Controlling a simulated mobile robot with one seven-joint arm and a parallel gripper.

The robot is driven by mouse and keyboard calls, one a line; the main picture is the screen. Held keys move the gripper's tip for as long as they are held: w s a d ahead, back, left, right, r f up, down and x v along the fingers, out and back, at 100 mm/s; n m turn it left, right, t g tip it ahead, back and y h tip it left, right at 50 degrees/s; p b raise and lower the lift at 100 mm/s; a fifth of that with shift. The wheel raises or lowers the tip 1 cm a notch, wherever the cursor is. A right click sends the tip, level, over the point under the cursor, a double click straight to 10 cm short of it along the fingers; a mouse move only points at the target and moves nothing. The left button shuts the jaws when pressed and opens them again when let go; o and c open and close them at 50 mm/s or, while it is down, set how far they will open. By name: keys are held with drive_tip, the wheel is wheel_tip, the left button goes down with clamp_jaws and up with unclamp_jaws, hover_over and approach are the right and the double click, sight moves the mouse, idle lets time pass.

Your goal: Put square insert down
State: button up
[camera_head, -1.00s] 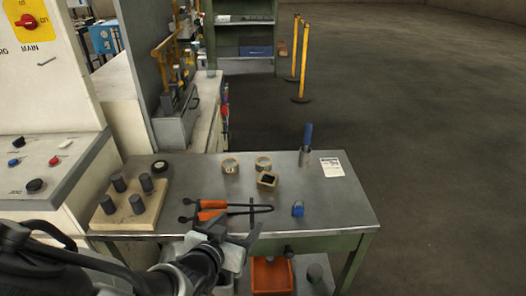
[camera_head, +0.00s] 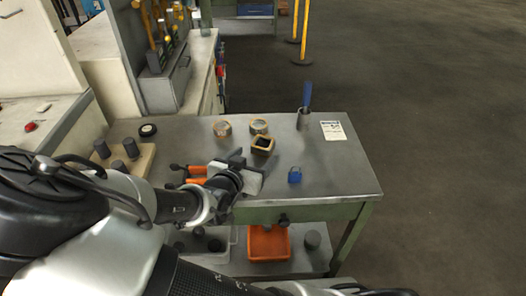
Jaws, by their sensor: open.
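The square insert (camera_head: 262,145), a tan square ring with a dark hollow, rests on the grey metal table (camera_head: 345,180) behind my gripper. My gripper (camera_head: 249,169) is open, with nothing visible between its fingers. It is over the front part of the table, a little left of and nearer than the square insert, apart from it in the picture. Its exact height above the table is hard to tell. My arm comes in from the lower left and hides part of the orange-handled tongs (camera_head: 195,171).
Two round rings (camera_head: 222,128) (camera_head: 258,126) lie just behind the square insert. A small blue padlock-like item (camera_head: 295,175) lies to the right. A blue-handled tool stands in a metal cup (camera_head: 304,118) near a white paper label (camera_head: 333,130). A wooden block with dark cylinders (camera_head: 130,150) is at left.

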sight(260, 147)
drive_tip(key=b+x, duration=0.1)
drive_tip(key=x, duration=0.3)
drive_tip(key=b+x, duration=0.1)
drive_tip(key=x, duration=0.2)
drive_tip(key=shift+w+r+b, duration=0.2)
drive_tip(key=shift+w+b, duration=0.05)
drive_tip(key=shift+b, duration=0.1)
drive_tip(key=shift+c, duration=0.4)
clamp_jaws()
drive_tip(key=shift+r, duration=0.15)
